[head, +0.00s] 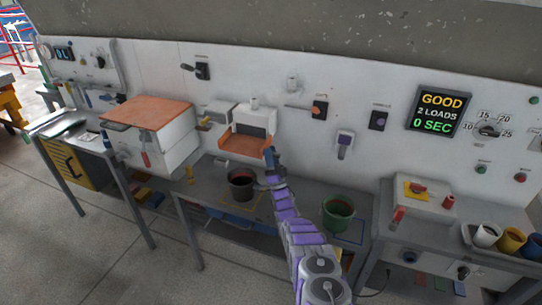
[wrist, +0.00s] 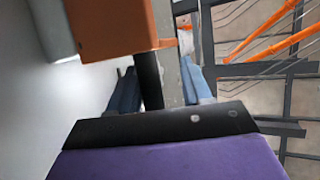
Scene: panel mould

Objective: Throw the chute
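In the head view, levers are mounted on the white wall panel. One has an orange plate (head: 319,108) and a handle pointing left; a dark lever (head: 202,71) is further left. Their small labels are too blurred to read, so I cannot tell which is the chute's. A white hopper with an orange-brown sloping tray (head: 243,146) stands below. My gripper (head: 271,156) is just right of this tray. In the wrist view, my gripper's blue fingers (wrist: 162,88) are apart. A dark bar (wrist: 150,80) shows between them, apparently not clamped.
A dark bucket (head: 241,184) and a green bucket (head: 338,212) stand on the bench below my arm. A display (head: 440,112) reads GOOD, 2 LOADS, 0 SEC. Several cups stand in a tray at the right. Open floor lies at front left.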

